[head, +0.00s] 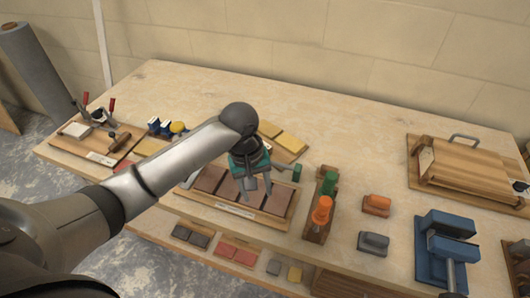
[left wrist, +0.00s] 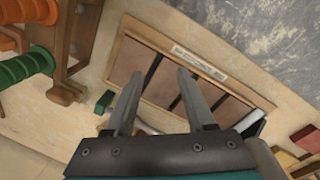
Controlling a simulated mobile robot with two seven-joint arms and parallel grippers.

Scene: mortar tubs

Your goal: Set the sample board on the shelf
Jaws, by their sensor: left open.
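The sample board (head: 270,219) is a wooden tray with several brown-red tiles and a white label along its front edge. It lies flat on the bench top near the front edge. It also shows in the left wrist view (left wrist: 150,36). My left gripper (head: 256,191) is open and points down over the board, hiding part of it and its tiles. In the left wrist view its two fingers (left wrist: 157,85) are apart with nothing between them. The shelf (head: 212,244) is a low ledge below the bench front, holding small dark, red, grey and yellow samples. My right gripper is out of view.
An orange and green spool rack (head: 319,215) stands close to the right of the board. Yellow tiles (head: 290,142) lie behind it. Further right are an orange block (head: 376,204), a grey block (head: 373,242), a blue clamp (head: 445,245) and a wooden case (head: 470,165).

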